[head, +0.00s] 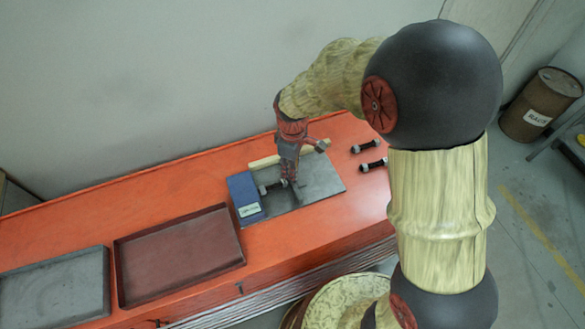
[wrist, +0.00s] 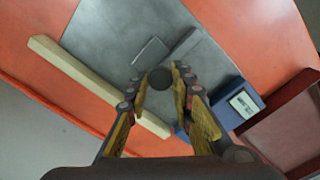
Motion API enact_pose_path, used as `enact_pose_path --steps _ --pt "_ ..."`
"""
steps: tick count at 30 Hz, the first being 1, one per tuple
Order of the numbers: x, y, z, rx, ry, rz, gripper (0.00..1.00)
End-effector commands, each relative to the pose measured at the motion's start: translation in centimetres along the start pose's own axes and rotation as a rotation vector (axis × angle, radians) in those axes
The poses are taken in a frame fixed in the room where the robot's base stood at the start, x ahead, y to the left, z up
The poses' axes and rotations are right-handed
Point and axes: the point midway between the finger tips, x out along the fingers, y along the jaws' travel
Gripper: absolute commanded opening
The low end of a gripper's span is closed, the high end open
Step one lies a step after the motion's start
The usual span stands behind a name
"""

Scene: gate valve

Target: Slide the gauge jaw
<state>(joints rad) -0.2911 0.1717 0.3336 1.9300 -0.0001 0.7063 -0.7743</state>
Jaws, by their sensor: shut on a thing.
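The gauge is a flat grey plate (head: 318,177) on the orange bench. In the wrist view the grey plate (wrist: 105,30) carries two raised grey blocks, one (wrist: 150,52) short and one (wrist: 185,45) longer, just beyond my fingertips. I cannot tell which is the sliding jaw. My gripper (head: 289,181) points down over the plate. In the wrist view my gripper (wrist: 160,88) has its fingers on either side of a dark round knob (wrist: 160,77) and is shut on it. What lies under the knob is hidden.
A blue labelled block (head: 244,194) is at the plate's left end, a cream bar (head: 262,162) along its back. A dark bolt (head: 268,188) lies between block and gripper. Two bolts (head: 366,146) (head: 373,165) lie to the right. A red tray (head: 180,255) and grey tray (head: 55,288) stand left.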

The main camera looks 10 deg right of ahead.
Motion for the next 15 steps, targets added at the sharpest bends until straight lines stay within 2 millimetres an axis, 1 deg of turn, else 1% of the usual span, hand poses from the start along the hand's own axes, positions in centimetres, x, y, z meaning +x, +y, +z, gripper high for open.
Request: enact_pose_path --steps 4,7,15 --pt "0.0 0.1 0.1 0.001 0.0 0.0 0.0" --pt "0.0 1.0 0.9 0.003 0.0 0.0 0.0" --pt "0.0 5.1 5.0 0.006 -0.001 0.001 0.0"
